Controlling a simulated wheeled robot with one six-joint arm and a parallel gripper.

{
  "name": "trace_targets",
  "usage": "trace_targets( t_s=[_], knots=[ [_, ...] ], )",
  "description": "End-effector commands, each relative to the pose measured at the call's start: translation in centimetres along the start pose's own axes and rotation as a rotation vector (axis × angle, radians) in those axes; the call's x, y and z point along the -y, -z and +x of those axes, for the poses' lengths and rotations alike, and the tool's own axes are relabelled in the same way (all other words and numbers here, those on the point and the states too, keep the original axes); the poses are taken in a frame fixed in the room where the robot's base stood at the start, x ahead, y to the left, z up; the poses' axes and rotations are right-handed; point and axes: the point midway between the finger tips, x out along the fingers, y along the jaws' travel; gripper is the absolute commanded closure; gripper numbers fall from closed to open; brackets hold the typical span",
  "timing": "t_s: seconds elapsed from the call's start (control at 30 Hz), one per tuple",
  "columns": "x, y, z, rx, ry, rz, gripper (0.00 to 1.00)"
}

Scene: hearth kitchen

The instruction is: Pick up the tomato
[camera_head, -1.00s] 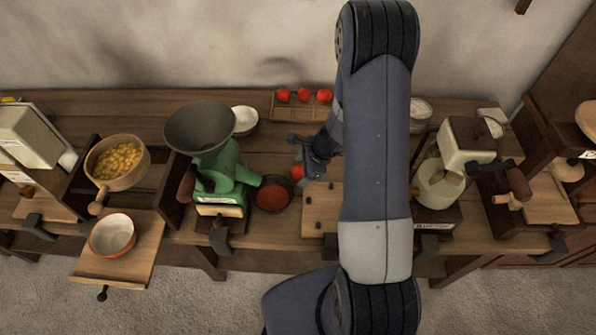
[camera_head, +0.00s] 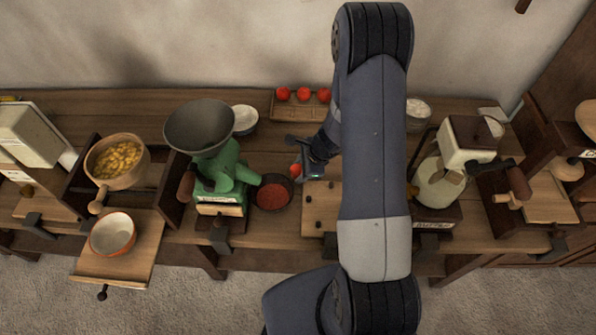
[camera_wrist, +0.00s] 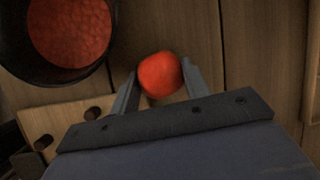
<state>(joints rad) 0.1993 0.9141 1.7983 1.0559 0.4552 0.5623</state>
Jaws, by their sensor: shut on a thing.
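A round red tomato (camera_wrist: 160,75) sits between the two fingers of my gripper (camera_wrist: 158,84) in the wrist view, touched on both sides. My gripper is shut on it. In the head view my gripper (camera_head: 299,171) is at the middle of the counter, with the tomato (camera_head: 295,170) partly hidden by the fingers. It is just right of the dark bowl of red sauce (camera_head: 273,194). I cannot tell how far the tomato is above the counter.
The sauce bowl (camera_wrist: 70,40) is close beside my gripper. A green grinder (camera_head: 222,180) stands to the left. A wooden board with pegs (camera_head: 318,215) lies in front. Several more tomatoes sit on a wooden rack (camera_head: 290,112) at the back. A white-and-dark machine (camera_head: 465,145) stands right.

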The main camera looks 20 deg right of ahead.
Motion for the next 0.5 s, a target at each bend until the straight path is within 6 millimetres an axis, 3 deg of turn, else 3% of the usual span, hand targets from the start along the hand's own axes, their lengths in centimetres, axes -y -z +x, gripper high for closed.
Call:
trace_targets(
  t_s=[0.27, 0.5],
  knots=[
    [0.1, -0.1, -0.3, 0.0, 0.001, 0.0, 0.79],
    [0.9, -1.5, -3.5, 0.001, 0.005, -0.004, 0.79]
  ],
)
